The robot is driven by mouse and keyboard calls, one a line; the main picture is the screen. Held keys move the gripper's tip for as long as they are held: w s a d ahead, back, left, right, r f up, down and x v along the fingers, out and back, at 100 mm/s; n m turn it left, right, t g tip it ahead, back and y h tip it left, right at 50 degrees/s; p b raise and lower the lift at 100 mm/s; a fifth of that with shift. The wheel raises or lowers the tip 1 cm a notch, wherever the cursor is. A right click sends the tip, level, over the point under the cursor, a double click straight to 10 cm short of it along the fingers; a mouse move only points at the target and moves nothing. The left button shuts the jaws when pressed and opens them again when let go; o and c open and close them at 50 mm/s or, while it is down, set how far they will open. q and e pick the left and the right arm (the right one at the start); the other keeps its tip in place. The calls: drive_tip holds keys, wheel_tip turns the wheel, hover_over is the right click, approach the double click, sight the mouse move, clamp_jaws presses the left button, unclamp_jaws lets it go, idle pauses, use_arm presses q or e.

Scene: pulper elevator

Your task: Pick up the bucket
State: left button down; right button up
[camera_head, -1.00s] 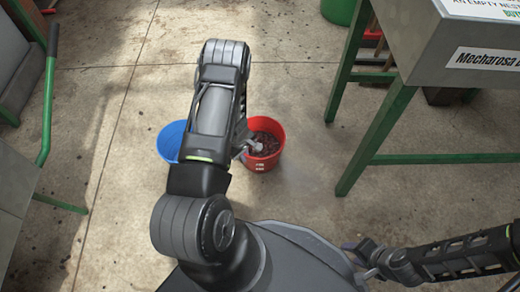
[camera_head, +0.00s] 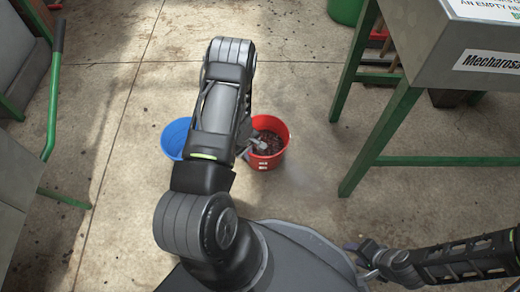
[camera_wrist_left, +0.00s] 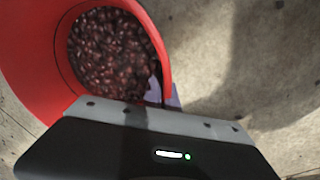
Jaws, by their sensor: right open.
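A red bucket (camera_head: 274,161) stands upright on the floor, with dark red-brown beans or cherries inside. A blue bucket (camera_head: 174,138) stands to its left, partly hidden behind my left arm. My left gripper (camera_head: 258,144) is at the left side of the red bucket's opening, pointing down. In the left wrist view the red bucket (camera_wrist_left: 28,55) fills the upper left, and its rim passes by the pale fingertip area. The gripper body hides most of the fingers, so their gap is unclear. My right gripper (camera_head: 368,256) is open and empty at the lower right, away from both buckets.
A grey machine (camera_head: 430,65) on green legs stands at the right. A green handrail (camera_head: 51,95) and grey metal panels are at the left. A green container (camera_head: 345,10) is at the top. Concrete floor is clear between the red bucket and the machine legs.

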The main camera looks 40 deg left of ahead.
use_arm(q)
drive_tip(key=shift+r, duration=0.1)
wheel_tip(320, 180, up, 10)
drive_tip(key=p, duration=0.4)
idle(0.6)
